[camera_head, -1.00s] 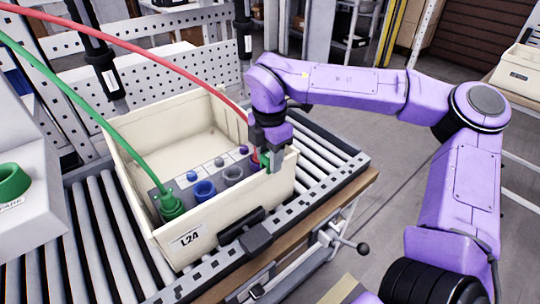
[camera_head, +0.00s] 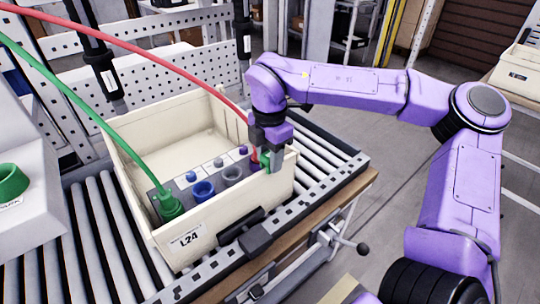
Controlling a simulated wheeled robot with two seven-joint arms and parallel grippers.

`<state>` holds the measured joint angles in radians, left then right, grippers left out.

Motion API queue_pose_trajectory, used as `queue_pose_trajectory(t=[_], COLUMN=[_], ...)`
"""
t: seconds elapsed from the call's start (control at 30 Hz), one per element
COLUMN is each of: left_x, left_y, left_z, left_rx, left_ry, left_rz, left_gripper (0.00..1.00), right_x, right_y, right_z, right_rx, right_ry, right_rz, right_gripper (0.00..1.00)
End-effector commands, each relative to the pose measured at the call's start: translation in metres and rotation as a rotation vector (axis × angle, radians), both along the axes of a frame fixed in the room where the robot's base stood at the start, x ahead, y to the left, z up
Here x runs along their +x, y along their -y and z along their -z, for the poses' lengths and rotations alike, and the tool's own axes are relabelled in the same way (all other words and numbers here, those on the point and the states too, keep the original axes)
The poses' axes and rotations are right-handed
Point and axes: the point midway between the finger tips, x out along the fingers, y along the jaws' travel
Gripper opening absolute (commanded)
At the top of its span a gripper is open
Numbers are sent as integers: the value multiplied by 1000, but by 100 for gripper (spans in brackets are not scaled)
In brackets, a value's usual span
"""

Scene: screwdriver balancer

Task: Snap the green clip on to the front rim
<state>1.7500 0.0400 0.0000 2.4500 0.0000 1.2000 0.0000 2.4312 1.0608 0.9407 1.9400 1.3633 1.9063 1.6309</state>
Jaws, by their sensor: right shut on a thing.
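A cream bin (camera_head: 225,213) labelled L24 stands on the roller conveyor, and its front rim runs from lower left up to the right. My right gripper (camera_head: 272,162) is at the right end of that rim. It is shut on the small green clip (camera_head: 265,158), which is mostly hidden by the fingers. The clip is at the rim; I cannot tell whether it is seated on it. My left gripper is not in view.
A red hose (camera_head: 180,57) arches down to the bin beside my right gripper. A dark latch (camera_head: 256,240) sits on the conveyor's front rail.

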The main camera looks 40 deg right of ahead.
Motion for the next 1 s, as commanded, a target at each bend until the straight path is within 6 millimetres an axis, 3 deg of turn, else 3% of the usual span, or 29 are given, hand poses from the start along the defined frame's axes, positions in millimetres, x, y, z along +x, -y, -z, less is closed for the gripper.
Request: queue_pose_trajectory(t=[1.0], left_x=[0], left_y=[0], left_z=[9], left_rx=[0], left_ry=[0], left_rz=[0], left_gripper=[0], right_x=[0], right_y=[0], right_z=[9], right_rx=[0], right_ry=[0], right_rz=[0], right_gripper=[3])
